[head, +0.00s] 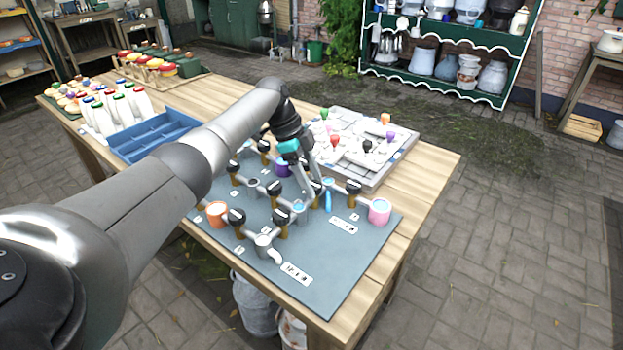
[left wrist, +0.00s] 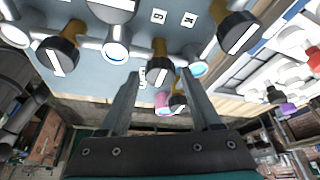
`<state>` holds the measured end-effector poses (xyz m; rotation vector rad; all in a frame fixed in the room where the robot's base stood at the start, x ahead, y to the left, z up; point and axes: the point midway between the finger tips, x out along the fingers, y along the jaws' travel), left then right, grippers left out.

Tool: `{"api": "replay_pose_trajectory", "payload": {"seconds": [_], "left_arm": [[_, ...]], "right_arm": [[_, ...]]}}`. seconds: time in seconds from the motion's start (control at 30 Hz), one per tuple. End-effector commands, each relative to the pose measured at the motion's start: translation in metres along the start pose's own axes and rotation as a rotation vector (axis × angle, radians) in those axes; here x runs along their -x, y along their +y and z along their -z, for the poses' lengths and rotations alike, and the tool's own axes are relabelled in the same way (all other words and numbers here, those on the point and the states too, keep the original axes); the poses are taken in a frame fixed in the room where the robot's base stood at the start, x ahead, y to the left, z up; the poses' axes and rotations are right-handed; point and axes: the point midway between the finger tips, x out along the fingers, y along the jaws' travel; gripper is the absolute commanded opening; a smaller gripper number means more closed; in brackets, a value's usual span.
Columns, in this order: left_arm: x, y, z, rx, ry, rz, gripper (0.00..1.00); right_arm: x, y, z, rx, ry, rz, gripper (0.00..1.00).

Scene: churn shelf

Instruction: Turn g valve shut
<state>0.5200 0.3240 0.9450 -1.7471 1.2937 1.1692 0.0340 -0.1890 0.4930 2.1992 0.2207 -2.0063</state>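Several valves with black knobs, each with a white stripe, stand on brass stems along pipes on a blue-grey mat (head: 330,272). In the left wrist view, a small card reading G (left wrist: 158,16) lies on the mat above one black valve knob (left wrist: 158,68), which appears between my fingertips; I take it as the g valve. Its white stripe is slanted. My left gripper (head: 316,188) is over the pipes in the head view. In the left wrist view my left gripper (left wrist: 162,76) is open, fingers apart on either side of the knob, contact unclear. My right gripper is not in view.
Other valve knobs (left wrist: 58,55) and (left wrist: 238,32) stand close on both sides. A pink cup (head: 380,211) and an orange cup (head: 216,213) sit at pipe ends. A grey puzzle board (head: 400,165) lies behind, and a blue tray (head: 150,140) at left.

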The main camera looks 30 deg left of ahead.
Motion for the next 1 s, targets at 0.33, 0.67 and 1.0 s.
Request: {"api": "replay_pose_trajectory", "payload": {"seconds": [0.33,0.67,1.0], "left_arm": [[0.001,0.0,0.0,0.002,0.0,0.002,0.77],[0.051,-0.001,0.001,0.002,0.001,0.007,0.77],[0.128,-0.001,0.001,0.001,0.002,0.005,0.77]], "right_arm": [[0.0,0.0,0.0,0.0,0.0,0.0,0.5],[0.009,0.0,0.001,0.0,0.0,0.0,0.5],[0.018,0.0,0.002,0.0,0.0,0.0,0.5]]}}
